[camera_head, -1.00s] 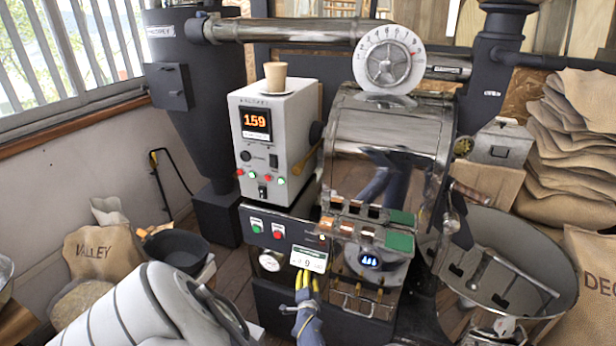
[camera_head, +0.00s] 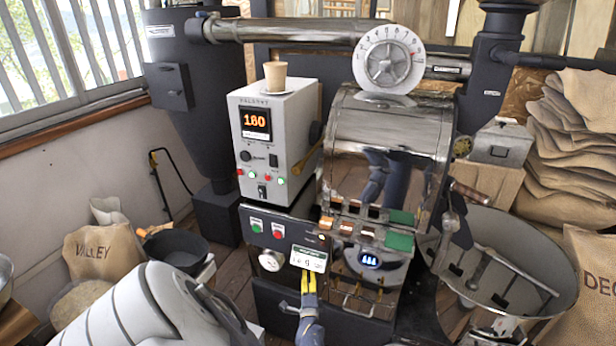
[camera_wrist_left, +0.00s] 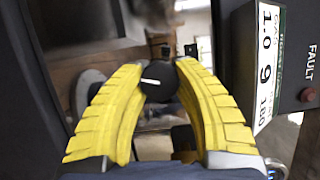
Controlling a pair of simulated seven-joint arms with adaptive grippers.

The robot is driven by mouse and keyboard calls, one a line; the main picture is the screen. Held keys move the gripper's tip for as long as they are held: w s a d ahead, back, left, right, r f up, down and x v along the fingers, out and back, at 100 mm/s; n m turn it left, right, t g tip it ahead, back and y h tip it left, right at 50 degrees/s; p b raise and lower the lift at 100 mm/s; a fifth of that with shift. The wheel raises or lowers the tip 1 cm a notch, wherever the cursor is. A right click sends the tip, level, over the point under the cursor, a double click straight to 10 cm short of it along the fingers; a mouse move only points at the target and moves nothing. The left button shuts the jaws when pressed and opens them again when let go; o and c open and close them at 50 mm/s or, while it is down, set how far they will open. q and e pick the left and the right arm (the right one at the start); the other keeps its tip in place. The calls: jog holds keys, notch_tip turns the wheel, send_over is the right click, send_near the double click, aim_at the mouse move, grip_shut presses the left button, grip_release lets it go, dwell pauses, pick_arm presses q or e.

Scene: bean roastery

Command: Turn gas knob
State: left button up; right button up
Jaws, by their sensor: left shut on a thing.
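The gas knob (camera_wrist_left: 160,84) is round and black with a white pointer line, seen in the left wrist view. My left gripper (camera_wrist_left: 165,74) has its yellow fingertips closed on both sides of it. In the head view my left gripper (camera_head: 309,282) is at the roaster's front panel, just below the white card (camera_head: 308,259). The fingers cover the knob there. The pointer line lies nearly level in the wrist view. My right gripper is not in view.
A burner window with a blue flame display (camera_head: 370,260) is right of my gripper. A round gauge (camera_head: 271,260) is to its left. The control box (camera_head: 268,135) reads 160, with a cup (camera_head: 275,75) on top. The cooling tray (camera_head: 530,270) stands at the right.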

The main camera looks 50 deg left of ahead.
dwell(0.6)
pick_arm(q)
jog(key=o, duration=1.3)
jog(key=shift+n+g+h, duration=0.3)
jog(key=shift+n+h, duration=0.5)
jog(key=shift+n, duration=1.2)
jog(key=shift+r+n+h, duration=0.1)
jog(key=shift+n+h, duration=0.7)
jog(key=shift+n, duration=0.8)
jog(key=shift+a+n+h, duration=0.1)
jog(key=shift+n+h, duration=0.3)
